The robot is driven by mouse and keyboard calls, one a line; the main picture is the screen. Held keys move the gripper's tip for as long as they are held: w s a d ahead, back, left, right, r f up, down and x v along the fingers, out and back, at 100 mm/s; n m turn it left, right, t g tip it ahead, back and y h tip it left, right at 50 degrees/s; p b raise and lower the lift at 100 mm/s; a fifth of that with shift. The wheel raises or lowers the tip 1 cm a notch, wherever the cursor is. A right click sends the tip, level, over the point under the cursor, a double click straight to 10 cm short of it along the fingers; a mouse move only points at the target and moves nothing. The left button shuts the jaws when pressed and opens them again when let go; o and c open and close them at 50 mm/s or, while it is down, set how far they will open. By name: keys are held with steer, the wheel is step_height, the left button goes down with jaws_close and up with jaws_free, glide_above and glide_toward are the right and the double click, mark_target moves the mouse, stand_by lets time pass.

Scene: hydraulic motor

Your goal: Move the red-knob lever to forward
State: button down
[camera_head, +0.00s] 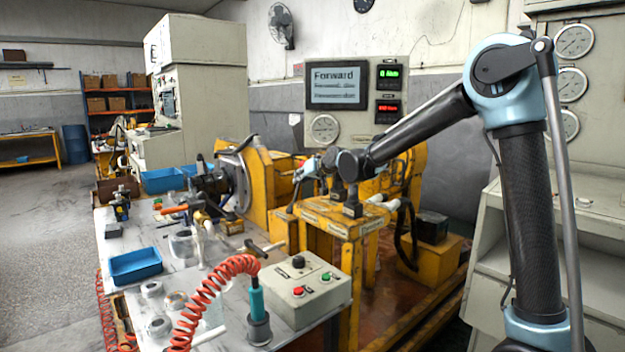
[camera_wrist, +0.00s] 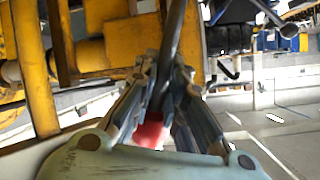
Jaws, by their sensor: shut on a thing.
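In the wrist view, the red knob (camera_wrist: 150,131) sits between the fingers of my gripper (camera_wrist: 164,66), close to the palm. The lever's dark shaft (camera_wrist: 172,42) runs from the knob out between the fingertips and past them. My gripper is shut on this lever. The display (camera_head: 337,83) on the grey panel reads "Forward" in large text, with smaller lines below.
The yellow test stand (camera_head: 330,222) is below my gripper. The workbench to its left holds a control box (camera_head: 298,287), a coiled red hose (camera_head: 215,278), a blue tray (camera_head: 135,266) and several tools. Open floor (camera_head: 50,235) lies at far left.

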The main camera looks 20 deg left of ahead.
steer(key=shift+w+r, duration=0.2)
steer(key=shift+w, duration=0.1)
steer(key=c, duration=1.6)
jaws_free()
steer(key=shift+c, duration=0.2)
steer(key=shift+s, duration=0.15)
steer(key=shift+r, duration=0.1)
step_height(320, 180, up, 10)
steer(key=shift+f, duration=0.15)
